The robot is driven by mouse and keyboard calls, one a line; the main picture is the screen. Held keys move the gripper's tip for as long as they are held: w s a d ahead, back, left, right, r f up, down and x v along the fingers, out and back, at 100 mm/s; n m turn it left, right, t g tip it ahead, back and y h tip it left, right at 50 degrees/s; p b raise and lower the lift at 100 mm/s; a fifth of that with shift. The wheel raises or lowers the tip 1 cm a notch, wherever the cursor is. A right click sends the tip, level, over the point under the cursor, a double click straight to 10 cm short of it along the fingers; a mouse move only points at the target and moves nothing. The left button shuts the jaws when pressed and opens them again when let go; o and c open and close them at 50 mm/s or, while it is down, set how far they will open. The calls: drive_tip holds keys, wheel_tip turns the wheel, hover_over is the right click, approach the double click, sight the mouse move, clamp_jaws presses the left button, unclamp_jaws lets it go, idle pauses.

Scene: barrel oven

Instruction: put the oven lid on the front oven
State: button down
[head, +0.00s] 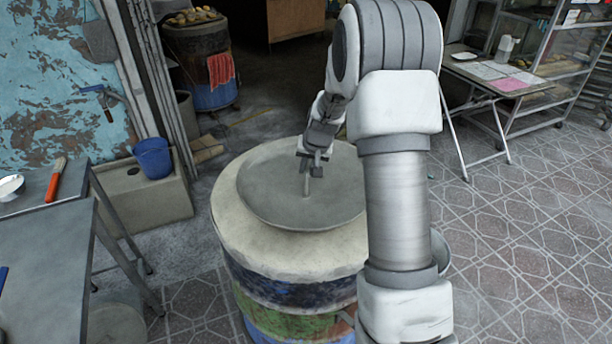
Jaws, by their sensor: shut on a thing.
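The front oven (285,262) is a barrel with a pale top and blue, green and yellow bands below. The grey round oven lid (267,196) lies over its top, looking about level. I cannot tell whether it rests fully on the rim. My gripper (309,172) is above the lid, shut on the short upright handle at its middle. My arm hides the lid's right edge and the right side of the oven.
A grey table (40,240) with a red-handled brush (56,180) stands at the left. A blue bucket (153,158) sits on a ledge behind it. Another barrel oven (205,62) with a red cloth stands at the back. A folding table (492,75) is at right. Tiled floor at right is clear.

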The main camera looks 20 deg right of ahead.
drive_tip(key=w+f, duration=0.1)
drive_tip(key=w, duration=0.1)
drive_tip(key=w+d+f, duration=0.1)
drive_tip(key=w, duration=0.1)
drive_tip(key=w+d+f, duration=0.1)
drive_tip(key=w, duration=0.1)
drive_tip(key=shift+f, duration=2.25)
drive_tip(key=shift+f, duration=0.2)
drive_tip(key=c, duration=0.9)
unclamp_jaws()
drive_tip(key=shift+s, duration=0.1)
drive_tip(key=shift+r, duration=0.1)
